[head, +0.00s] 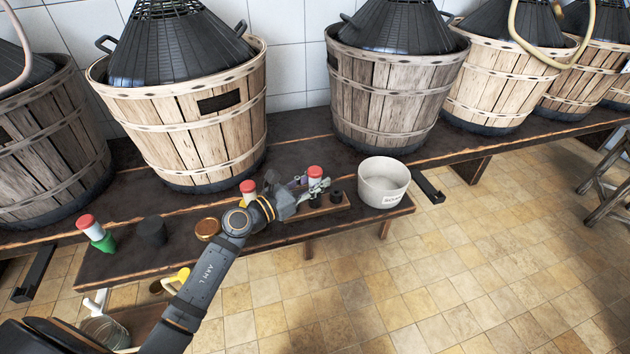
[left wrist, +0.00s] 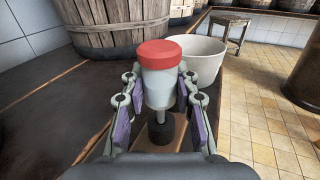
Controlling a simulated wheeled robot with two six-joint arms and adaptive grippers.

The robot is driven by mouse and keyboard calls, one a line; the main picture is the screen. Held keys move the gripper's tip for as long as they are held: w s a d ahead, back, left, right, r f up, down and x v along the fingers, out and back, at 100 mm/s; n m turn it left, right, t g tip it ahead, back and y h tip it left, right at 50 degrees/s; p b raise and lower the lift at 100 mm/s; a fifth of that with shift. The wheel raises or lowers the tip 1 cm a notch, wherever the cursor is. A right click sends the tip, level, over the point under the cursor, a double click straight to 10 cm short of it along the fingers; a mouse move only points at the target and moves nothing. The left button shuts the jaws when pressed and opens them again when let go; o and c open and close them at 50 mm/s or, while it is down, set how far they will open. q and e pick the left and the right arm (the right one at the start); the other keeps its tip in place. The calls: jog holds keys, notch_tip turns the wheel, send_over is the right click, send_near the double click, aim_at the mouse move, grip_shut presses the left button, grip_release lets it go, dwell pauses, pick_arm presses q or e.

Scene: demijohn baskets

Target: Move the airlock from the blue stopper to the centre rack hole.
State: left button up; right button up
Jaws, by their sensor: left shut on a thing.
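My left gripper (head: 315,187) is shut on an airlock (head: 315,172) with a red cap and a pale, clear body. In the left wrist view the airlock (left wrist: 160,80) stands upright between the purple-padded fingers (left wrist: 161,115). Its narrow lower end meets or hangs just over a black collar (left wrist: 160,130) on the wooden rack; I cannot tell if it is inside. In the head view the rack (head: 300,211) is partly behind my gripper, with black collars (head: 337,196) at its right. Another red-capped airlock (head: 248,187) stands behind my left arm. No blue stopper shows clearly. My right gripper is out of view.
A white bowl (head: 383,183) stands just right of the rack. A red-capped piece on a green stopper (head: 104,243), a black cup (head: 152,231) and a small amber-coloured dish (head: 207,229) stand to the left. Large wooden baskets (head: 190,130) line the bench behind.

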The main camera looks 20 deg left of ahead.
aim_at(315, 170)
pick_arm(q)
jog(key=shift+f+b, duration=1.2)
jog(key=shift+f, duration=0.2)
jog(key=shift+r, duration=0.1)
jog(key=o, duration=1)
notch_tip(315, 170, up, 10)
